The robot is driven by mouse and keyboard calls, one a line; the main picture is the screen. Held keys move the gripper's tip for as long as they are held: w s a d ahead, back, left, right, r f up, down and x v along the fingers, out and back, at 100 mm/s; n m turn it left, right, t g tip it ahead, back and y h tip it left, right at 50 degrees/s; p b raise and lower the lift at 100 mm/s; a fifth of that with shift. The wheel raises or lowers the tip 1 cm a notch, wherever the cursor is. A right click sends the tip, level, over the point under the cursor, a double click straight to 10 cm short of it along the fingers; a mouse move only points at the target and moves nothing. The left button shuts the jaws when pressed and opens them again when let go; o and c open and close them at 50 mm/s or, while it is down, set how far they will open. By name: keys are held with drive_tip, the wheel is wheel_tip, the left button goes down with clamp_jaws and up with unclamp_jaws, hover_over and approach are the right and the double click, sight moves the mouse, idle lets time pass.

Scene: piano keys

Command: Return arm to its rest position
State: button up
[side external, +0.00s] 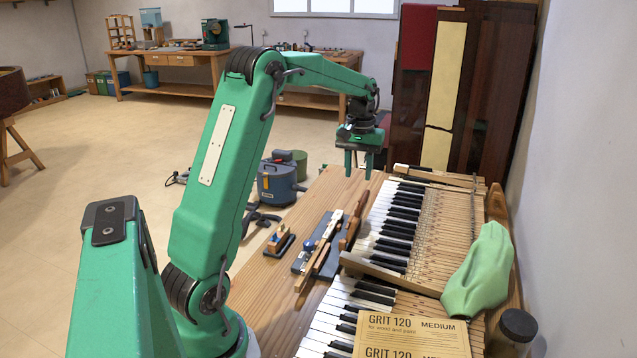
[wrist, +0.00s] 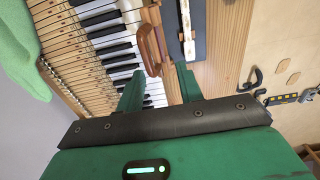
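My gripper (side external: 359,165) hangs fingers down in the side view, above the far part of the bench and left of the far end of the keyboard. Its two green fingers are apart with nothing visible held between them. In the wrist view my gripper (wrist: 158,84) also shows its fingers spread, with the piano keys (wrist: 108,35) beyond them. The keys (side external: 393,225) lie on the bench in the side view and appear clear of the fingers. My arm is raised and reaches forward over the bench's left side.
The wooden bench (side external: 262,295) carries a small wooden block tool (side external: 280,239), a dark tray of tools (side external: 318,245), a green cloth (side external: 480,270), a sandpaper sheet (side external: 412,335) and a dark jar (side external: 512,330). A wall stands close on the right. Open floor lies left.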

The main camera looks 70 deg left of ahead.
drive_tip(key=shift+d+r, duration=0.1)
drive_tip(key=s+d+r+m+t, duration=0.2)
drive_tip(key=s+d+r+m, duration=0.15)
drive_tip(key=s+d, duration=0.5)
drive_tip(key=s+d+r+m+t, duration=0.25)
drive_tip(key=s+d+r, duration=0.2)
drive_tip(key=d, duration=0.75)
drive_tip(key=s+d+f+m+t, duration=0.1)
drive_tip(key=s+d+f+m, duration=0.2)
drive_tip(key=s, duration=0.4)
drive_tip(key=shift+s+d, duration=0.4)
drive_tip(key=shift+d, duration=0.35)
